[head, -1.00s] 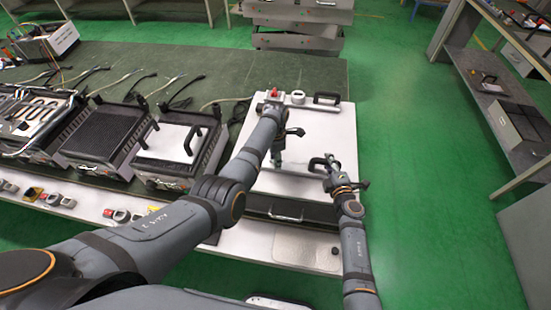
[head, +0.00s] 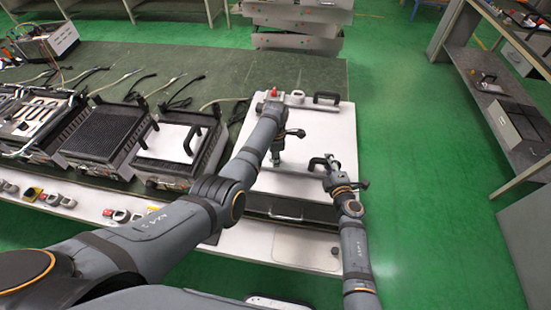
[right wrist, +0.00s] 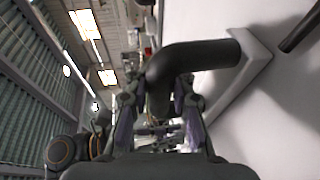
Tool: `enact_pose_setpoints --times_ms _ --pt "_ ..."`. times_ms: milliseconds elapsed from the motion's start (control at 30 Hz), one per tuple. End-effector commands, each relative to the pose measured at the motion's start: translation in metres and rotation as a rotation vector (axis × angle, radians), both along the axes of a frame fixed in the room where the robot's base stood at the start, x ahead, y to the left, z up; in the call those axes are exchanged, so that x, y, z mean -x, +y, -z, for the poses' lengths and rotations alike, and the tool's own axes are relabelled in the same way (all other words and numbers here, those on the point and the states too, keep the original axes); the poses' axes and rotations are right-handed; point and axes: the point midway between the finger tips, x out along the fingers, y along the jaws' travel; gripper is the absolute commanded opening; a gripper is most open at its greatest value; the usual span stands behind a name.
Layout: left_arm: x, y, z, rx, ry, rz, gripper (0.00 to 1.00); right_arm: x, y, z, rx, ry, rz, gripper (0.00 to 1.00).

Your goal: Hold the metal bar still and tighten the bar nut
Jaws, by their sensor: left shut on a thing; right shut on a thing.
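My right gripper (head: 333,170) is at the panel's right edge, shut on a black curved handle (head: 316,163). In the right wrist view the fingers (right wrist: 158,110) are on either side of this handle (right wrist: 205,58), which rises from a pale base on the white surface. I cannot make out the metal bar or the bar nut in either view.
A second black handle (head: 326,97), a white round part (head: 297,96) and a red knob (head: 274,92) are at the panel's far end. Green floor (head: 420,190) lies clear to the right.

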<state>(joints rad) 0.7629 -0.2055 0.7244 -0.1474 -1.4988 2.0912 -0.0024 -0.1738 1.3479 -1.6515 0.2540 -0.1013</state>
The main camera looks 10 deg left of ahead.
Motion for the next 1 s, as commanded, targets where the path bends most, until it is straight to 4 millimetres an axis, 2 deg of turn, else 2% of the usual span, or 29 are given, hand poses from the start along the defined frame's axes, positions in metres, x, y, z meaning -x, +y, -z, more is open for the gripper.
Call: enact_pose_setpoints --times_ms 1000 --pt "-0.0007 0.0027 -0.0001 -0.005 0.0 0.922 0.0 -0.0004 -0.0013 -0.0003 0.002 -0.001 0.003 0.0"
